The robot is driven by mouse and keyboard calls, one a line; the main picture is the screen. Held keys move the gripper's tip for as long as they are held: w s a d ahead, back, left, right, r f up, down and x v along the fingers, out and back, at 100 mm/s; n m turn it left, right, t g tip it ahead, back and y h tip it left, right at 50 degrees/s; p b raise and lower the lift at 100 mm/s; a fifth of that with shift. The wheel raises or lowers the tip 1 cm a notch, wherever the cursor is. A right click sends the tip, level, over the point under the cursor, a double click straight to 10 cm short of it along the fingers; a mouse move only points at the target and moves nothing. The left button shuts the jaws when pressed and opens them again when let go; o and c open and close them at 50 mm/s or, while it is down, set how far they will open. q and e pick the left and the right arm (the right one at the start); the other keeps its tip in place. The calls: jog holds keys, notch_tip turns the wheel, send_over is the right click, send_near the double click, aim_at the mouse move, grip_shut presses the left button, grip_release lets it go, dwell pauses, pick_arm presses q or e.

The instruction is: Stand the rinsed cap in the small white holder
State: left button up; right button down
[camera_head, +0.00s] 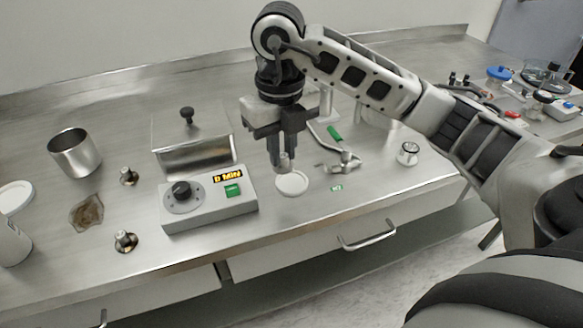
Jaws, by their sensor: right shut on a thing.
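My right gripper (285,160) points straight down, shut on a small grey metallic piece, seemingly the cap (285,165). The fingers hide part of it. The small white holder (292,184) is a low round disc on the steel bench. The gripper and cap are right over its back edge in the picture; I cannot tell whether the cap touches it. My left gripper is not in view.
A grey control box (208,200) with a dial, lit display and green button stands just left of the holder. A metal tap-like fitting (343,162) is close on the right. A steel beaker (75,153) and two small metal fittings (125,241) stand further left.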

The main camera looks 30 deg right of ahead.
jog(key=shift+w+d+f, duration=0.2)
jog(key=shift+d+f, duration=0.5)
jog(key=shift+f, duration=0.1)
jog(key=shift+d+f, duration=0.2)
jog(key=shift+f, duration=0.05)
jog(key=f, duration=0.3)
jog(key=shift+d+f+p, duration=0.1)
jog(key=shift+d+p, duration=0.15)
jog(key=shift+p, duration=0.05)
jog(key=shift+w+f, duration=0.1)
jog(key=shift+f, duration=0.15)
jog(key=shift+f, duration=0.15)
jog(key=c, duration=1.3)
grip_release()
jog(key=shift+c, duration=0.2)
